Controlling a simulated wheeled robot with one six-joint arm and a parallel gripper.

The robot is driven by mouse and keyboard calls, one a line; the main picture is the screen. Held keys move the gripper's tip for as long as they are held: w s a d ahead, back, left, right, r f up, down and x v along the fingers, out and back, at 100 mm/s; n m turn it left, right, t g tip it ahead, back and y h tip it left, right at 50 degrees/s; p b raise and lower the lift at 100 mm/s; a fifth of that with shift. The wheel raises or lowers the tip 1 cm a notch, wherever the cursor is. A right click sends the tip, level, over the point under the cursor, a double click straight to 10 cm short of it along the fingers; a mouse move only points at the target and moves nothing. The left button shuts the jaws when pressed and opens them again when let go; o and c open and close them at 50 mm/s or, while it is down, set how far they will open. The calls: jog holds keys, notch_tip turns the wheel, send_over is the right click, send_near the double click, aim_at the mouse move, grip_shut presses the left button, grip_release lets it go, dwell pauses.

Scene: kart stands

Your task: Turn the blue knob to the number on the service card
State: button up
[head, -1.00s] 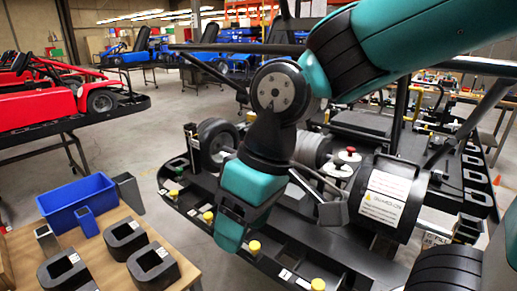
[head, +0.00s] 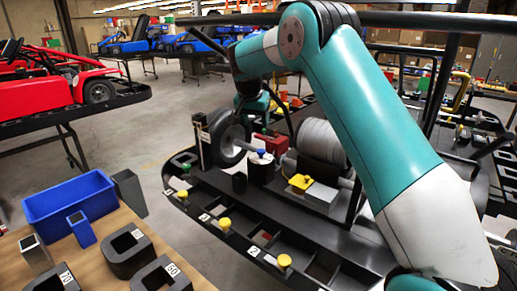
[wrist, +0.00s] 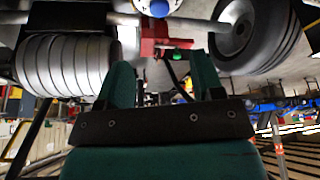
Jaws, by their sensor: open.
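The blue knob (head: 262,153) sits on a white collar on top of a dark post, between the wheel and the ribbed grey cylinder. In the wrist view the blue knob (wrist: 159,8) is at the top edge, partly cut off. Its setting is too small to read. My gripper (wrist: 160,72) is open and empty, its two teal fingers spread below the knob in that picture. In the head view my gripper (head: 258,106) is above and behind the knob, apart from it, partly hidden. I cannot make out a service card.
A red block (head: 271,143) stands right behind the knob; it also shows in the wrist view (wrist: 153,38). The black wheel (head: 226,137) and ribbed cylinder (head: 320,146) flank it. A yellow knob (head: 301,181) is in front. A blue bin (head: 70,200) is at left.

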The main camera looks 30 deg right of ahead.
aim_at(261, 150)
jog(key=p+x, duration=0.3)
jog(key=x, duration=1.1)
jog(key=shift+d, duration=0.1)
jog(key=shift+c, duration=0.2)
jog(key=c, duration=0.9)
